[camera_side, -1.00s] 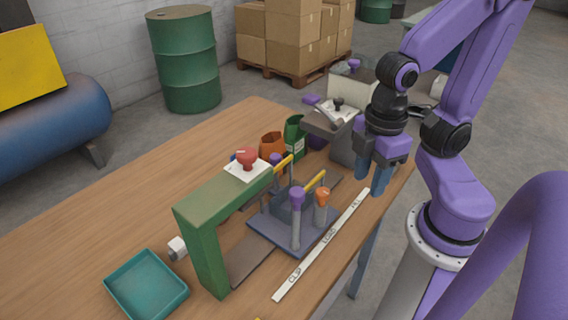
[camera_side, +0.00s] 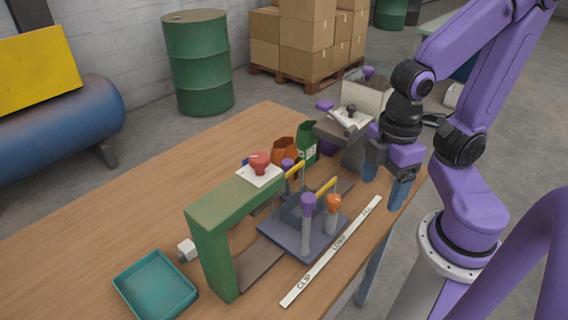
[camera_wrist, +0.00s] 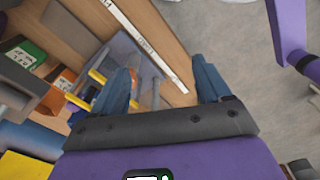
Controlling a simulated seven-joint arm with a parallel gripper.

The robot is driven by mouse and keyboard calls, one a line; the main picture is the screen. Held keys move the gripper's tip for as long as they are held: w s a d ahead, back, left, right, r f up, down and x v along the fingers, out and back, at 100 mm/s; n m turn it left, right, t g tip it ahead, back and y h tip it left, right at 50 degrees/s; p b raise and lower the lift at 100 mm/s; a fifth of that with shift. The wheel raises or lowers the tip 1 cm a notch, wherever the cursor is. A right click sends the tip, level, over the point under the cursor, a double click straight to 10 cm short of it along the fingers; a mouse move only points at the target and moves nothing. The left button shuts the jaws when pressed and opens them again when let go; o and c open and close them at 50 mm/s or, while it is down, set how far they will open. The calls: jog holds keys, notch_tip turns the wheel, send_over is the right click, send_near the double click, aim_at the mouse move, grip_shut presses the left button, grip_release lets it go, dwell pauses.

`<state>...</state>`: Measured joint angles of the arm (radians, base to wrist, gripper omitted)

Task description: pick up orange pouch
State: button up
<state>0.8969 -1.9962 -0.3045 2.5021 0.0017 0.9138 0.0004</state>
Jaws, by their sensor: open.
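The orange pouch (camera_side: 284,150) stands on the wooden table behind the green frame, just left of a green pouch (camera_side: 307,142). Its lower part is partly hidden by the fixture in front. An orange shape that looks like it shows at the left of the wrist view (camera_wrist: 64,79). My gripper (camera_side: 386,180) hangs pointing down at the right edge of the table, well to the right of the pouch and apart from it. In the wrist view my gripper's blue fingers (camera_wrist: 162,68) are spread wide with nothing held between them.
A green frame (camera_side: 212,250) with a red knob (camera_side: 259,163) and a base plate (camera_side: 290,238) with purple and orange posts stand between. A grey stand (camera_side: 343,132) is between gripper and pouches. A teal tray (camera_side: 155,286) sits front left. The table's left side is clear.

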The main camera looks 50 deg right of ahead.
jog(key=w+a+r+n, duration=0.1)
jog(key=w+a+r, duration=0.15)
jog(key=w, duration=0.55)
notch_tip(320, 180, up, 4)
jog(key=n+h, duration=0.2)
jog(key=n, duration=0.2)
send_over(285, 149)
jog(key=w, duration=0.3)
jog(key=f, duration=0.3)
jog(key=d+f, duration=0.1)
jog(key=f, duration=0.3)
jog(key=d+f, duration=0.1)
jog(key=f, duration=0.2)
jog(key=shift+s+f, duration=0.25)
jog(key=shift+s, duration=0.1)
jog(key=shift+s+d+f, duration=0.1)
jog(key=shift+d+f, duration=0.05)
jog(key=shift+f, duration=2.85)
jog(key=c, duration=1.3)
jog(key=shift+r, duration=0.1)
